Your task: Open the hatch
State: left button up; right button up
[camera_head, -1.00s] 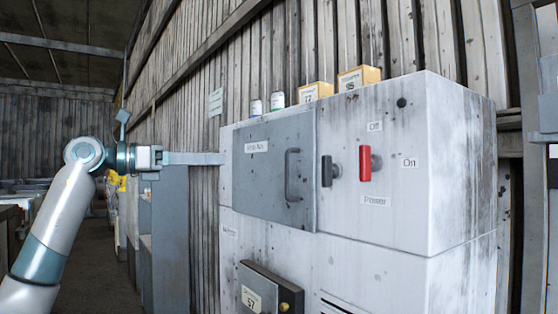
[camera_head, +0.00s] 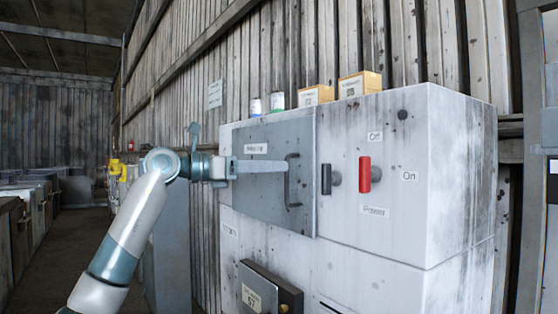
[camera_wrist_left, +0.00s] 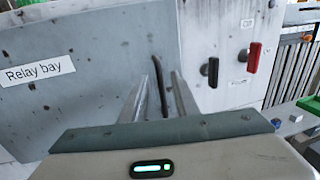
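The hatch (camera_head: 262,198) is a grey door labelled "Relay bay" on the upper front of a white cabinet, and it looks shut. Its dark upright bar handle (camera_head: 292,188) is near the door's right edge. My left gripper (camera_head: 286,165) reaches across the door from the left, its tips at the upper part of the handle. In the left wrist view its two fingers (camera_wrist_left: 161,76) are apart, and the handle (camera_wrist_left: 156,68) shows between them. I cannot tell whether they touch it. The lower handle is partly hidden there. My right gripper is not in view.
Right of the hatch are a black latch knob (camera_head: 327,179) and a red power switch (camera_head: 365,174). Small boxes (camera_head: 358,84) and cans (camera_head: 277,101) stand on the cabinet top. A smaller dark box (camera_head: 268,290) juts out below the hatch.

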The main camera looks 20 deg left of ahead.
pick_arm(q)
jog(key=shift+p+x, duration=0.3)
jog(key=shift+x, duration=0.85)
grip_shut()
